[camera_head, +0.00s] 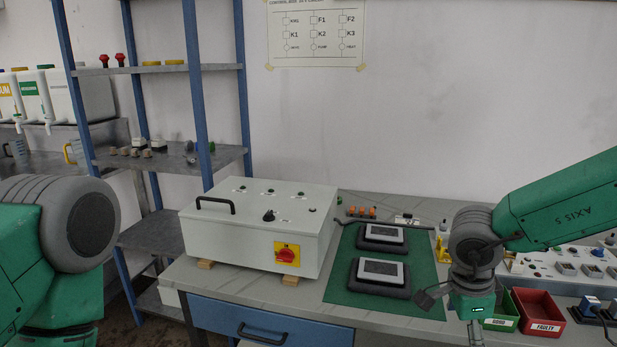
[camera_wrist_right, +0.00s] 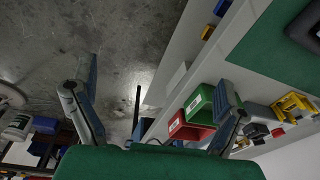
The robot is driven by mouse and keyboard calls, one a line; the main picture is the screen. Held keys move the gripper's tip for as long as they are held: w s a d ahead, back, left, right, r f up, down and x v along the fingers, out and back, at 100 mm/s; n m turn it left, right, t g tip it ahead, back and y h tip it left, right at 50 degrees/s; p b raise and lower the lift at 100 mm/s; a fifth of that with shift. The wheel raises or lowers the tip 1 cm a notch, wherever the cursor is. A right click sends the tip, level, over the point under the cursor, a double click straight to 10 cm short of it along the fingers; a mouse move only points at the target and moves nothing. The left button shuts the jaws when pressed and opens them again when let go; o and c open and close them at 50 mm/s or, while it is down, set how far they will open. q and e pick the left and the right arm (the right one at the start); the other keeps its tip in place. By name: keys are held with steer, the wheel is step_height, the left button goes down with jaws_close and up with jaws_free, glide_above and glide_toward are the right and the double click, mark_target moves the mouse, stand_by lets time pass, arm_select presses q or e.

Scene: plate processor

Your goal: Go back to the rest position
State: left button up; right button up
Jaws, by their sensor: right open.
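My right arm reaches in from the right in the head view, its wrist bent down. My right gripper (camera_head: 476,335) hangs over the front edge of the workbench, just left of the green and red bins, with its lower end cut off by the frame. In the right wrist view my right gripper (camera_wrist_right: 157,75) shows two fingers spread wide apart with nothing between them. It is open and empty. Of my left arm, only green and grey links show at the left of the head view; its gripper is outside the frame.
A control box (camera_head: 258,225) stands on the bench beside a green mat (camera_head: 408,270) with two dark plate-like devices. A green bin (camera_head: 502,322) and red bin (camera_head: 538,310) sit near the right gripper. A blue shelf rack (camera_head: 200,90) stands behind at left. Bare floor (camera_wrist_right: 100,35) shows below the gripper.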

steer(key=s+d+f+n+t+h, duration=0.1)
steer(key=s+f+n+t, duration=0.1)
steer(key=s+f+n, duration=0.45)
steer(key=s+d+f+n+t+h, duration=0.1)
steer(key=s+d+f+n, duration=0.2)
steer(key=f, duration=0.6)
steer(key=s+a+f+n+g+y, duration=0.1)
steer(key=s+a+f+n+y, duration=0.1)
steer(key=s+n, duration=0.3)
steer(key=s+a+f+n+g+y+b, duration=0.1)
steer(key=s+f+n, duration=0.3)
steer(key=s, duration=0.9)
steer(key=shift+s+a+f+n+g+y+b, duration=0.3)
steer(key=shift+a+n+g+y, duration=0.1)
steer(key=shift+n, duration=0.35)
